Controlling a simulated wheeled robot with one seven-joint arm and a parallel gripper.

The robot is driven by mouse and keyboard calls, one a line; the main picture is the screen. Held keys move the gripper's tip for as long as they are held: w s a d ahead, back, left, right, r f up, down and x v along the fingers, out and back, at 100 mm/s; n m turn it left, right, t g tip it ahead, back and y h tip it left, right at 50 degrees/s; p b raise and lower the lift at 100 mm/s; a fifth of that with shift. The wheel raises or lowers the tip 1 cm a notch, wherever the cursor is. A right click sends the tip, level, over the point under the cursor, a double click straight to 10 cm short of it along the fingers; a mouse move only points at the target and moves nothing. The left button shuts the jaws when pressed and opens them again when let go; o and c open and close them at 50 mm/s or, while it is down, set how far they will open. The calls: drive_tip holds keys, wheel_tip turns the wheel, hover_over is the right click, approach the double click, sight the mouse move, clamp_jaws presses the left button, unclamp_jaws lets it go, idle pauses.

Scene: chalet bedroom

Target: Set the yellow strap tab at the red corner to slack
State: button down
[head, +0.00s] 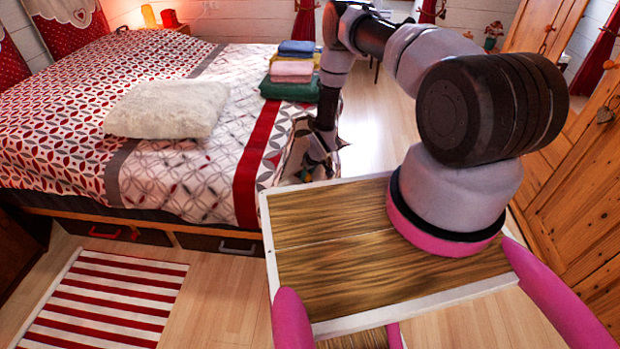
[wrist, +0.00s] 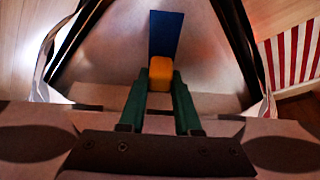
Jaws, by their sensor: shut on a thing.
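The yellow strap tab (wrist: 161,72) shows in the wrist view as a small block between the tips of my green fingers. My gripper (wrist: 161,84) is shut on it. A dark blue strip (wrist: 166,35) lies on a pale surface just beyond the tab. In the head view my gripper (head: 314,172) is low beside the bed's near right corner, partly hidden by my arm. The tab cannot be made out clearly there. No marker that I can tell is the red corner shows; a red band (head: 258,165) crosses the bed cover near my gripper.
The bed (head: 150,65) fills the left, with a cream cushion (head: 168,108) and folded cloths (head: 291,70) on it. Drawers with red (head: 104,233) and grey (head: 238,248) handles sit below. A striped rug (head: 105,300) lies in front. Wooden cupboards (head: 580,190) stand right.

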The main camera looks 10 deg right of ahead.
drive_tip(key=c, duration=0.6)
unclamp_jaws()
drive_tip(key=v, duration=1)
drive_tip(key=shift+r, duration=0.4)
drive_tip(key=shift+s+d, duration=0.1)
drive_tip(key=shift+s, duration=0.05)
